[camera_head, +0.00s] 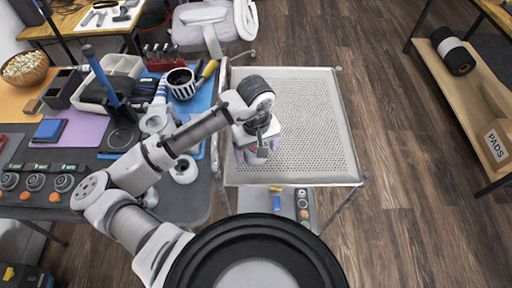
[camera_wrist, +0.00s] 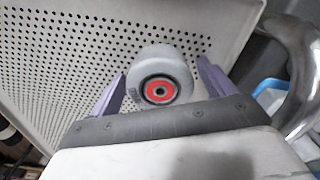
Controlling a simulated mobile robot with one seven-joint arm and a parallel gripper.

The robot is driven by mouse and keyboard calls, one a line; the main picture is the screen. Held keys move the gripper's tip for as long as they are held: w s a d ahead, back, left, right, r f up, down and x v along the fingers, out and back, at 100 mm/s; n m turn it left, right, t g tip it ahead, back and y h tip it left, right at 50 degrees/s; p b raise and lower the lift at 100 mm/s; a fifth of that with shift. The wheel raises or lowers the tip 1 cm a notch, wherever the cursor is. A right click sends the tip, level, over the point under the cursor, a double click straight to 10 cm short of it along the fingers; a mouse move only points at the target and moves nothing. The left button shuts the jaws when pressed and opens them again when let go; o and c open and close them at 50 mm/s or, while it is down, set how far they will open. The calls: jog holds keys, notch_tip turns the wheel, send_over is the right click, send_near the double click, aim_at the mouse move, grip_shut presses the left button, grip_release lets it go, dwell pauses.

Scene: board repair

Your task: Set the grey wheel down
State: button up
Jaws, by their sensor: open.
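The grey wheel (camera_wrist: 162,78), with a red ring around its dark centre, rests on the perforated top of the metal cart (camera_wrist: 60,60) in the wrist view. My gripper (camera_wrist: 160,92) is open, with one purple finger on each side of the wheel and a gap showing beside it. In the head view my gripper (camera_head: 258,152) is over the left part of the cart top (camera_head: 305,125). The wheel cannot be made out there, as my wrist and gripper cover that spot.
The workbench left of the cart holds a striped cup (camera_head: 181,84), a blue-handled tool (camera_head: 100,72) and several trays. A lower cart shelf (camera_head: 250,200) carries small parts. The cart top right of my gripper is clear. A shelf with a box marked PADS (camera_head: 495,145) stands far right.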

notch_tip(320, 180, up, 12)
jog(key=shift+r, duration=0.15)
dwell(0.3)
dwell(0.4)
